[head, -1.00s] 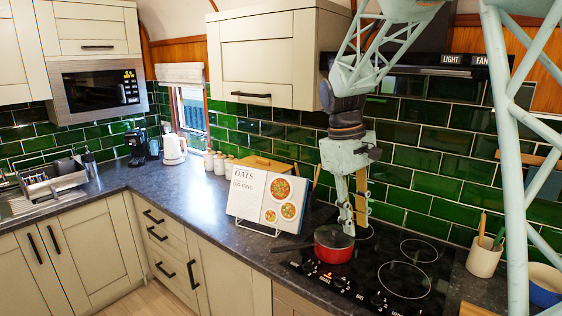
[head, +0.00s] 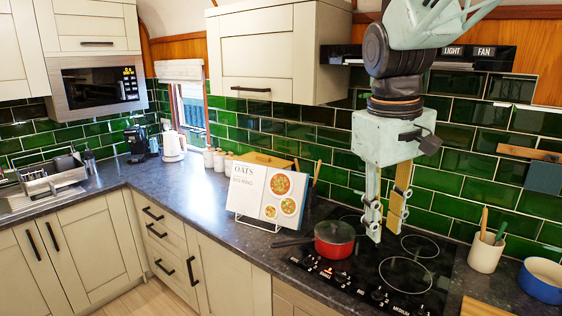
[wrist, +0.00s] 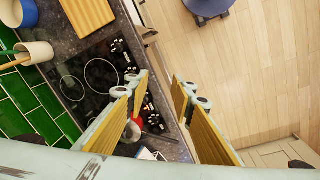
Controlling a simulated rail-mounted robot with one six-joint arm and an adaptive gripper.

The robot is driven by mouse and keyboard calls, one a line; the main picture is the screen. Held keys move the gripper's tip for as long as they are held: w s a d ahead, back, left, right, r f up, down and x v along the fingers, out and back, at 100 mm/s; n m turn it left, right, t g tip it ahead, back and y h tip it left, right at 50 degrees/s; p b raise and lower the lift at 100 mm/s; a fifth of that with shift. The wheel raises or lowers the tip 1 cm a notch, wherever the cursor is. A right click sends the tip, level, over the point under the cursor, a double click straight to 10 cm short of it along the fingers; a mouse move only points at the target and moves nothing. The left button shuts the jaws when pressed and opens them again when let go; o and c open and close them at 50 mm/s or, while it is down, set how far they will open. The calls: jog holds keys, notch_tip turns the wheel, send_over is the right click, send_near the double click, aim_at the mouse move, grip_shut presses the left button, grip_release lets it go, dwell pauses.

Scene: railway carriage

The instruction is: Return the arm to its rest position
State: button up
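My gripper (head: 385,232) hangs pointing down above the black hob, to the right of the red saucepan. Its two long fingers stand apart with nothing between them. In the wrist view my gripper (wrist: 160,85) also shows its yellow-padded fingers spread and empty. The red saucepan (head: 334,240) sits on the front left of the hob (head: 375,280), with its handle pointing left. In the wrist view the saucepan (wrist: 138,118) is mostly hidden behind a finger.
A cookbook on a stand (head: 262,195) is left of the saucepan. A utensil pot (head: 486,254) and a blue bowl (head: 541,281) stand to the right. A wall cabinet (head: 278,55) and a hood (head: 450,58) are close to the arm.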

jog(key=s+f+m+t+b, duration=0.1)
jog(key=s+f+m+b, duration=0.1)
jog(key=s, duration=1.1)
jog(key=s+f+m+t+y+b, duration=0.1)
jog(key=s+m+t, duration=0.1)
jog(key=s, duration=1)
jog(key=shift+s+f+b, duration=0.35)
jog(key=shift+s+b, duration=0.05)
